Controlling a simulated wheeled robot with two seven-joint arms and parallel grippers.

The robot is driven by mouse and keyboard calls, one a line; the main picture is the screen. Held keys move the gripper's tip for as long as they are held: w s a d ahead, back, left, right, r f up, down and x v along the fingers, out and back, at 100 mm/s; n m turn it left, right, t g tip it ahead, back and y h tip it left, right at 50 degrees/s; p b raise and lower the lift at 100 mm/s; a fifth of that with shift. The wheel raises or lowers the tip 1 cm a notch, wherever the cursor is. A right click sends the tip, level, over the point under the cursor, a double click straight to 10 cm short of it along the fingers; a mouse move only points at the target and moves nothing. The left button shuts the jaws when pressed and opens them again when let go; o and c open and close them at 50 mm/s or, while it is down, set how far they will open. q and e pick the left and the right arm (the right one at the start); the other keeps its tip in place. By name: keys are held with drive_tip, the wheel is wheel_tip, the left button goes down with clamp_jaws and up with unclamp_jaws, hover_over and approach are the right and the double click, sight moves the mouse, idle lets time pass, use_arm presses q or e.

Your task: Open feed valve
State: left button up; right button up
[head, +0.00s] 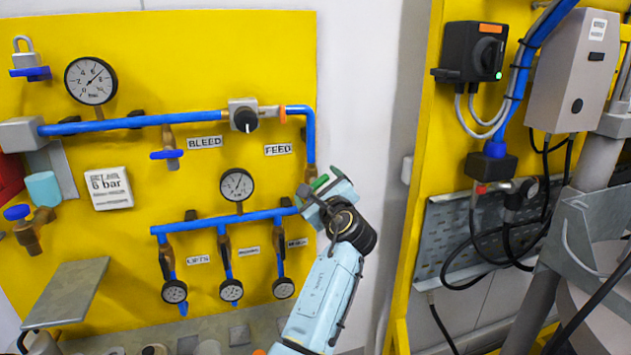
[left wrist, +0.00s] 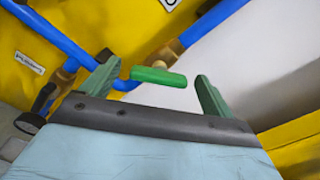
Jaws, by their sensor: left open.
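The feed valve is on the blue pipe at the right side of the yellow panel, just below the FEED label (head: 278,149). In the left wrist view its green handle (left wrist: 158,77) lies crosswise between my fingertips, and its brass body (left wrist: 166,52) sits on the blue pipe behind. My left gripper (head: 318,186) is at the valve; it also shows in the left wrist view (left wrist: 158,88). Its green fingers are open, one on each side of the handle, with a gap on the right. I cannot tell whether the left finger touches it. My right gripper is not in view.
The yellow panel (head: 150,80) carries blue pipes, a large gauge (head: 91,80), a middle gauge (head: 236,184) and several small gauges below. A grey shelf (head: 68,292) juts out at lower left. A black switch box (head: 473,52) and cables are at right. White wall (head: 365,90) lies between.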

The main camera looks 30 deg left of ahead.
use_arm(q)
drive_tip(key=shift+x, duration=1.15)
drive_tip(key=c, duration=1)
